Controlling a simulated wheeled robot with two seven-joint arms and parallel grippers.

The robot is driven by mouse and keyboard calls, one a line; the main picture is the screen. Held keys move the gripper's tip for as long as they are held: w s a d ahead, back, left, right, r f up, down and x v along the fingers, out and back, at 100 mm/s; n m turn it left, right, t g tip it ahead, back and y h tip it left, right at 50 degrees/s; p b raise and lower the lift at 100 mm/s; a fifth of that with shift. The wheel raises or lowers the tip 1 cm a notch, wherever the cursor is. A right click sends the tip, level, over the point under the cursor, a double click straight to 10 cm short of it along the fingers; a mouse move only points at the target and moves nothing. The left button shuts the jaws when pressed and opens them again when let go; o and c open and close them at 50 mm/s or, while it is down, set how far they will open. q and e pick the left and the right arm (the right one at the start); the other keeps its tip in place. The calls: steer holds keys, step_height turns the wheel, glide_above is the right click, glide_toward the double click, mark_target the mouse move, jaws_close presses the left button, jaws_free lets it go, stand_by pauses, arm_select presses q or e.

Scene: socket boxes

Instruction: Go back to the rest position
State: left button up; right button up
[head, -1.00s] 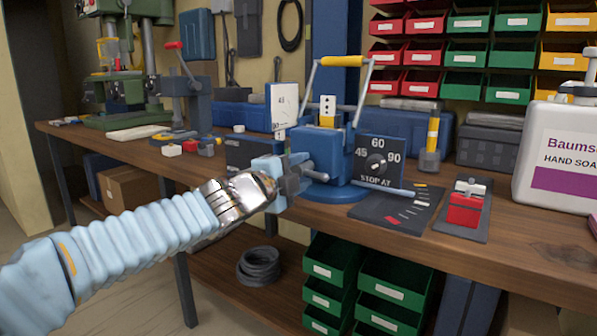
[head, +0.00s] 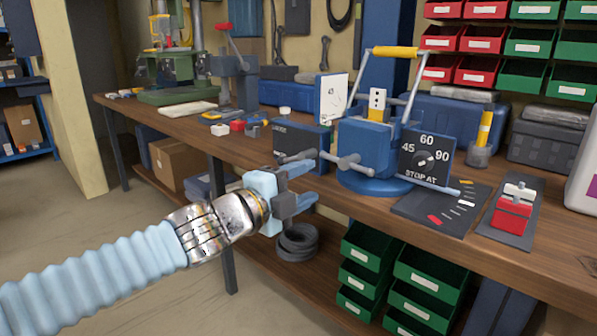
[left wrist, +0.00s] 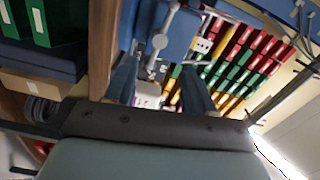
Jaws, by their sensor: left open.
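My left gripper (head: 312,184) is open and empty in the head view, in front of the workbench's front edge. Its two blue fingers point right, towards the blue vise (head: 370,150), and are apart from the vise body. In the left wrist view the fingers (left wrist: 155,85) stand apart with nothing held between them, and part of the blue vise (left wrist: 165,30) shows beyond them. The vise has a yellow-gripped handle on top and a dial plate (head: 427,160) marked 45, 60, 90 at its right. My right gripper is not in view.
The wooden workbench (head: 330,205) holds a red-and-white block on a dark plate (head: 512,215), a grey case (head: 545,145) and a green drill press (head: 185,75). Green drawers (head: 420,280) and a coiled hose (head: 297,242) are below. Open floor (head: 90,225) lies at left.

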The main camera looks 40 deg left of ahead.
arm_select(q)
steer(key=shift+s, duration=0.6)
steer(key=w+d+f+n+g+h, duration=0.1)
steer(key=w+d+f+n+g, duration=0.25)
steer(key=f, duration=0.65)
steer(key=w+d+f+n+g+h, duration=0.1)
steer(key=w+d+f+n+g, duration=0.3)
steer(key=f, duration=0.7)
steer(key=w+d+f+n+g+h, duration=0.1)
steer(key=w+d+f, duration=0.2)
steer(key=d+f, duration=0.5)
steer(key=s+d+f+n+g, duration=0.2)
steer(key=s+f, duration=0.4)
steer(key=f, duration=0.4)
steer(key=s+d+f+n+g, duration=0.2)
steer(key=s+f+n, duration=0.3)
steer(key=f, duration=0.5)
steer(key=s+d+f+n+g, duration=0.3)
steer(key=s+f, duration=0.4)
steer(key=f, duration=0.4)
steer(key=shift+s+g, duration=0.3)
steer(key=shift+g, duration=0.55)
steer(key=shift+f+n, duration=0.1)
steer(key=shift+n, duration=0.15)
